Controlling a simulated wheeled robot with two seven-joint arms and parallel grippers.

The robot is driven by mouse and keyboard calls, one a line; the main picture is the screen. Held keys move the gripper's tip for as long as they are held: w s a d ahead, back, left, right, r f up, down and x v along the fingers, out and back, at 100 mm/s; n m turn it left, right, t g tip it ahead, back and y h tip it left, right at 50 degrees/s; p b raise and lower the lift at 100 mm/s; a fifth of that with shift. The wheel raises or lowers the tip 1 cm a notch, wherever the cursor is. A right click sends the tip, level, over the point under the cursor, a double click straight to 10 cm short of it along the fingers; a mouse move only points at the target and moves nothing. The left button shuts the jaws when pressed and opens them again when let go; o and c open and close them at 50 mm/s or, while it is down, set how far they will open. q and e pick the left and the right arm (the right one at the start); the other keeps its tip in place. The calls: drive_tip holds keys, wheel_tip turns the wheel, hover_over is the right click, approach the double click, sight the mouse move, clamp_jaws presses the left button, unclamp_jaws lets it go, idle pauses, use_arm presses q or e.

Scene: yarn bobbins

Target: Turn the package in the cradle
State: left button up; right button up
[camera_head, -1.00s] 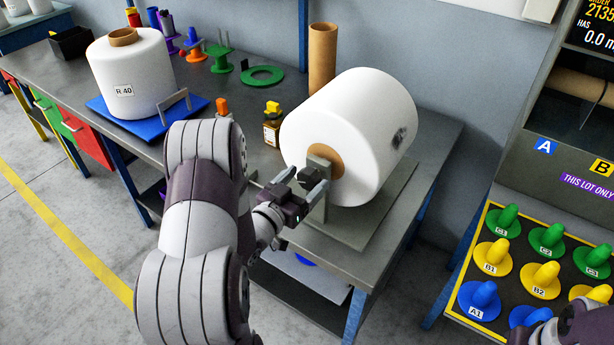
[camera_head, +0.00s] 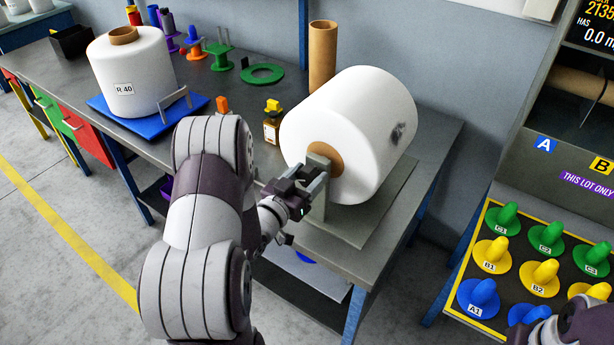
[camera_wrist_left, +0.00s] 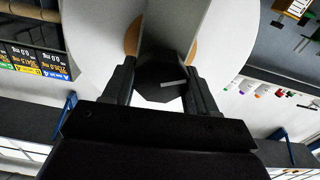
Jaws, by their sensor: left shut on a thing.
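The white package (camera_head: 345,120) lies on its side in the grey cradle (camera_head: 375,225), with its brown core end facing my left arm. A dark smudge (camera_head: 398,133) marks its right side. My left gripper (camera_head: 305,182) is at the cradle's front post (camera_head: 318,192). In the left wrist view its fingers (camera_wrist_left: 162,92) are shut on a dark many-sided knob (camera_wrist_left: 160,72) with a pale line, in front of the core. The package (camera_wrist_left: 95,30) fills the space behind it. Only a dark part of my right arm's end shows at the bottom right; its fingers are hidden.
Another white package labelled R 40 (camera_head: 130,80) stands on a blue base (camera_head: 195,103) at the left. A brown tube (camera_head: 322,58) and a small bottle (camera_head: 272,125) stand near the cradle. A board of coloured pegs (camera_head: 462,315) is at the right.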

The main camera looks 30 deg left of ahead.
use_arm(q)
drive_tip(key=n+p, duration=0.2)
drive_tip(key=n, duration=0.4)
drive_tip(key=shift+a+r, duration=0.1)
drive_tip(key=n+p, duration=0.1)
drive_tip(key=n, duration=0.4)
drive_tip(key=shift+a+n+p, duration=0.1)
drive_tip(key=shift+n+p, duration=0.2)
drive_tip(key=shift+n, duration=0.1)
idle(0.3)
drive_tip(key=o, duration=1.4)
drive_tip(key=s+b, duration=0.1)
drive_tip(key=s, duration=1.1)
drive_tip(key=shift+s+a+b, duration=0.3)
drive_tip(key=shift+a+b, duration=0.05)
drive_tip(key=shift+a, duration=0.1)
